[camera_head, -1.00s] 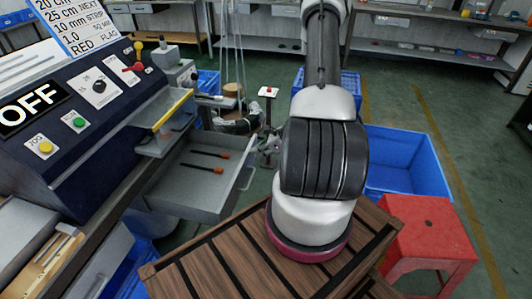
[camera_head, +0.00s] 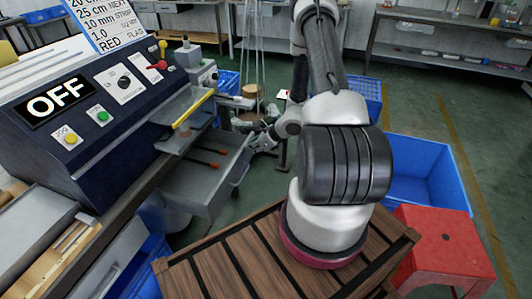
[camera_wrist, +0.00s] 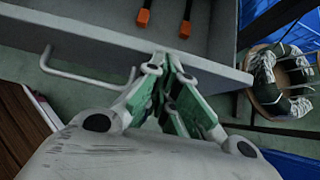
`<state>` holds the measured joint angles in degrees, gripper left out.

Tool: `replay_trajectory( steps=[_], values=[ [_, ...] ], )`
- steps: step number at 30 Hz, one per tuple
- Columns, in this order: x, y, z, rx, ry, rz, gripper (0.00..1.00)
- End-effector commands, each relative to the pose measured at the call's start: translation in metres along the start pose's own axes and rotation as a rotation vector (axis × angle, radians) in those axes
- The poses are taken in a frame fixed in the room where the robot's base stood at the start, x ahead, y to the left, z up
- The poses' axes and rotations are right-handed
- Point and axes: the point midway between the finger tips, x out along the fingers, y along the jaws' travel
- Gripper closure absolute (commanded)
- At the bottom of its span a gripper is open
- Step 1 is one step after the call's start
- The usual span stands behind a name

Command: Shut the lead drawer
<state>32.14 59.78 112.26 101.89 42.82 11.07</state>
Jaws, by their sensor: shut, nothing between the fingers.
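The lead drawer (camera_head: 188,181) is a grey metal tray under the machine, standing partly open. Two dark leads with orange ends (camera_head: 207,151) lie in it. Its bar handle (camera_wrist: 88,78) shows on the outside of the front wall in the wrist view. My gripper (camera_head: 257,143) is shut and empty at the drawer's front, near its far corner. In the wrist view my fingertips (camera_wrist: 172,66) overlap the front wall (camera_wrist: 125,44), to the right of the handle. Whether they press on it I cannot tell.
The control panel (camera_head: 95,110) reads OFF, left of and above the drawer. A slatted wooden surface (camera_head: 245,265) stands in front. A blue bin (camera_head: 425,170) and a red stool (camera_head: 445,245) are at right. A coil of cable (camera_wrist: 285,85) lies beyond the drawer.

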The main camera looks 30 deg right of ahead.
Motion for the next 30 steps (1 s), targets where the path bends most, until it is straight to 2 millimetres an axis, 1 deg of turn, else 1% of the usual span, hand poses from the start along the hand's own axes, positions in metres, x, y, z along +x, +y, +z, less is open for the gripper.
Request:
replay_trajectory(
  steps=[1,6,10,15,22,30],
  values=[
    [0.011,0.001,0.011,-0.006,0.000,0.002,1.00],
    [0.042,0.001,0.042,-0.005,0.000,0.002,1.00],
    [0.062,0.001,0.062,-0.004,-0.001,0.001,1.00],
    [0.082,0.001,0.082,-0.003,0.000,0.001,1.00],
    [0.097,0.000,0.096,0.000,0.001,0.000,1.00],
    [0.099,0.000,0.099,0.000,0.000,0.000,1.00]
  ],
)
